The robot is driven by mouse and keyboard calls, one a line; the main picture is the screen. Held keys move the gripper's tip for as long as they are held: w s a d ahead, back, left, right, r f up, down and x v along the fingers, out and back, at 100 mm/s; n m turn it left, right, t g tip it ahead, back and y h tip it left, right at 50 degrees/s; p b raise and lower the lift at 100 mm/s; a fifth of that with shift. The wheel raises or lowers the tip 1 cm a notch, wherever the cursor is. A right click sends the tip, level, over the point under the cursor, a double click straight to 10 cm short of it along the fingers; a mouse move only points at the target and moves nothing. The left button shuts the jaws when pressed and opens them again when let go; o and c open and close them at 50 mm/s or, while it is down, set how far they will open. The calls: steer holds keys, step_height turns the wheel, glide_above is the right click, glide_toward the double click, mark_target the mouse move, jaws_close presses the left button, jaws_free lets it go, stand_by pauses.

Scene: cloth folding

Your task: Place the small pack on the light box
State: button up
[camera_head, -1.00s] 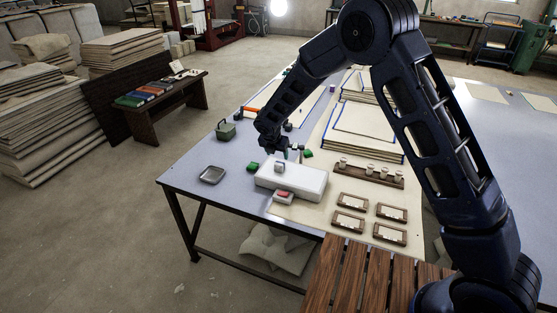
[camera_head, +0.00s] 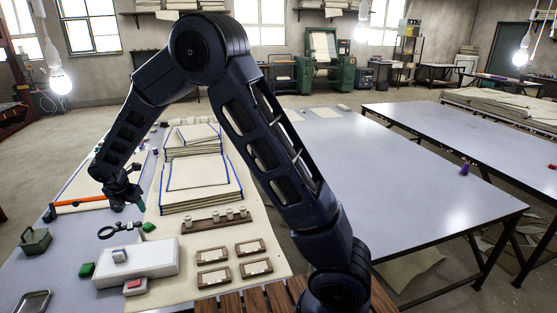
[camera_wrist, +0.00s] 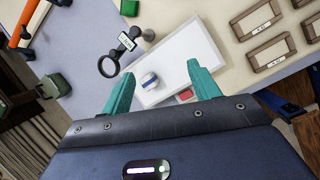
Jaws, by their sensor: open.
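The light box (camera_head: 152,262) is a flat white slab on the near part of the left table. A small white pack with a blue-grey band (camera_head: 119,256) rests on its top, towards the left end. In the wrist view the pack (camera_wrist: 149,81) shows on the light box (camera_wrist: 183,50), between the fingers in the picture. My gripper (camera_head: 128,203) is above the table beyond the light box, apart from the pack. Its teal fingers (camera_wrist: 160,72) are spread with nothing held between them.
A magnifier (camera_head: 108,231) and a green block (camera_head: 148,227) lie behind the light box. Wooden frames (camera_head: 212,255) and a cloth stack (camera_head: 200,185) are to the right. A green-grey container (camera_head: 35,240) stands left.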

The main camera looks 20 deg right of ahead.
steer(key=d+r+m, duration=0.5)
steer(key=d+r, duration=0.1)
steer(key=d, duration=0.5)
steer(key=d+r+m, duration=0.4)
steer(key=d+r, duration=0.2)
steer(key=d, duration=0.5)
steer(key=d+r+m, duration=0.5)
steer(key=d+r, duration=0.1)
steer(key=d, duration=0.4)
steer(key=s+d+r+m, duration=0.4)
steer(key=s+d+m, duration=0.6)
steer(key=d, duration=0.5)
steer(key=s+d+f+m, duration=0.1)
steer(key=s+d+m, duration=0.6)
steer(key=s, duration=0.5)
steer(key=shift+s, duration=0.4)
